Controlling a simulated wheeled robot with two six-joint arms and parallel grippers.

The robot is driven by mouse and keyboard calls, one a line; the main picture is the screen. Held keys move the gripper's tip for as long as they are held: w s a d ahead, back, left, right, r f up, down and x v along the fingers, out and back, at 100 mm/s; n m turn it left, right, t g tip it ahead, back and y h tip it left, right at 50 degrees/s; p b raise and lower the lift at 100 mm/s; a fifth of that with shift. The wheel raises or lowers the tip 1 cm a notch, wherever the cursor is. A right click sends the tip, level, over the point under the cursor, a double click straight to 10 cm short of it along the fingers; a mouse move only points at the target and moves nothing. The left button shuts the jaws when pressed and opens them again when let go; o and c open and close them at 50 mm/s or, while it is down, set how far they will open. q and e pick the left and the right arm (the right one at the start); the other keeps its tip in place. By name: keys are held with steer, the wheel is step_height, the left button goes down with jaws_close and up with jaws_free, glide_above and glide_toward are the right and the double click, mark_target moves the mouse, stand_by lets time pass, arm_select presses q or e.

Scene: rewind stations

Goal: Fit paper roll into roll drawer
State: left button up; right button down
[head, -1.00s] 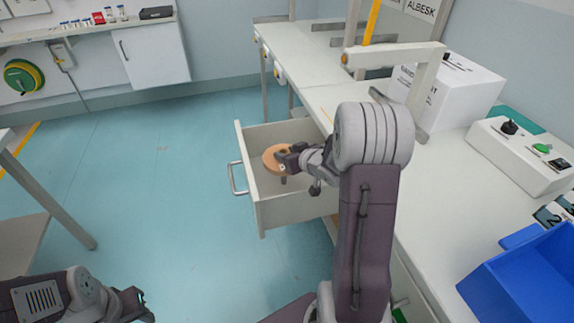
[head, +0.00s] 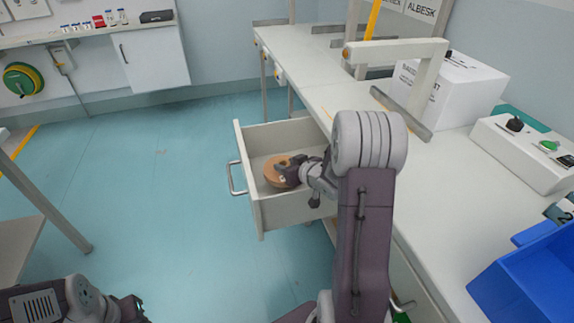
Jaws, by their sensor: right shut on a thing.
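The open roll drawer (head: 247,180) stands out from under the white workbench, with its metal handle (head: 234,179) facing left. The orange-brown paper roll (head: 275,174) is inside the drawer, low between its walls. My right gripper (head: 288,169) reaches into the drawer and is shut on the roll, covering part of it. Whether the roll touches the drawer floor is hard to tell. My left gripper (head: 136,309) is at the bottom left, away from the drawer and partly cut by the picture's edge; its jaws are not clear.
The workbench (head: 345,100) carries a white printed box (head: 440,95), a control box with buttons (head: 525,150) and a blue bin (head: 530,285). A wall cabinet (head: 155,58) hangs at the back left. The blue floor left of the drawer is clear.

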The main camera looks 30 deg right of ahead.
steer(key=c, duration=0.9)
jaws_free()
steer(key=shift+o, duration=0.2)
steer(key=shift+r, duration=0.1)
steer(key=shift+r, duration=0.3)
steer(key=shift+r+p, duration=0.6)
steer(key=shift+p, duration=0.1)
steer(key=v, duration=1.1)
steer(key=shift+s+f, duration=0.15)
steer(key=shift+s, duration=0.35)
